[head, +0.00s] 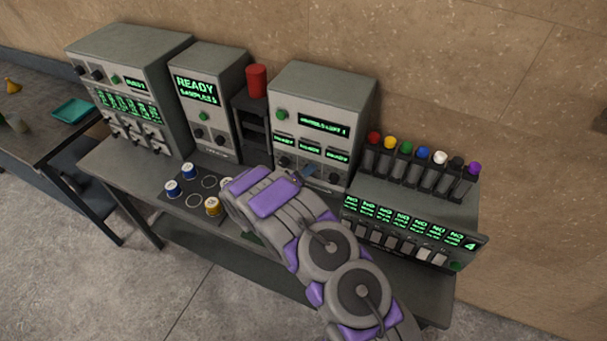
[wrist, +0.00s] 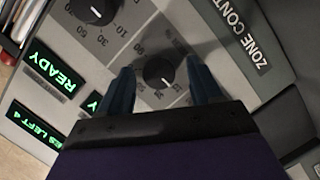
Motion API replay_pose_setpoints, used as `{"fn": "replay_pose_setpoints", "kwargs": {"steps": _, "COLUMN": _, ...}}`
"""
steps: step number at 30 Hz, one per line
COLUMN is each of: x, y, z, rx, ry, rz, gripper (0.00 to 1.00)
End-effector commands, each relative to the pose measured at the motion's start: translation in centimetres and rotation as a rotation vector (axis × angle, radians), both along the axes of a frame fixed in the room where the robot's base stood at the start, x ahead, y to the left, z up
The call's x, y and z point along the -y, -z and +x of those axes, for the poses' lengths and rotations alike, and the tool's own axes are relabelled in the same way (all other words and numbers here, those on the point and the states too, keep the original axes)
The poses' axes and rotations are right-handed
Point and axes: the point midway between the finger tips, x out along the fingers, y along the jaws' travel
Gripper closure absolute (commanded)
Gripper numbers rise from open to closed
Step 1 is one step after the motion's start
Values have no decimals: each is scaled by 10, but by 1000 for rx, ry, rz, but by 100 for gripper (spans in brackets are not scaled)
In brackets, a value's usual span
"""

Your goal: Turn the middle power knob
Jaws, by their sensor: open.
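In the head view a grey control box (head: 325,100) stands at the back of the bench, with three small READY displays and a row of black knobs below. A left knob (head: 283,162) and a right knob (head: 335,178) show there. My gripper (head: 309,171) is at the middle of the row and hides the middle knob. In the wrist view the middle knob (wrist: 158,72) is black with a white pointer line on a dial plate. My gripper (wrist: 160,80) is open, one finger on each side of the knob. I cannot tell whether either finger touches it.
Another knob (wrist: 92,10) is at the upper left of the wrist view, near a READY display (wrist: 55,70). A rack of coloured-cap tubes (head: 420,165) stands right of the box. A red cylinder (head: 256,80) stands to its left. A dark tray with small jars (head: 188,172) lies in front.

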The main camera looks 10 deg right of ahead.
Motion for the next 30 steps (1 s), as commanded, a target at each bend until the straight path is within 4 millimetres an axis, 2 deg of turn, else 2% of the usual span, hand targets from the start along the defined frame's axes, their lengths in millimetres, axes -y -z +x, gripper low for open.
{"fn": "replay_pose_setpoints", "kwargs": {"steps": 2, "x": 0, "y": 0, "z": 0, "rx": 0, "ry": 0, "rz": 0, "gripper": 36}}
{"fn": "replay_pose_setpoints", "kwargs": {"steps": 19, "x": -1, "y": 2, "z": 0, "rx": -3, "ry": -1, "rz": 0, "gripper": 90}}
{"fn": "replay_pose_setpoints", "kwargs": {"steps": 30, "x": -1, "y": 3, "z": 0, "rx": 22, "ry": -3, "rz": 50, "gripper": 91}}
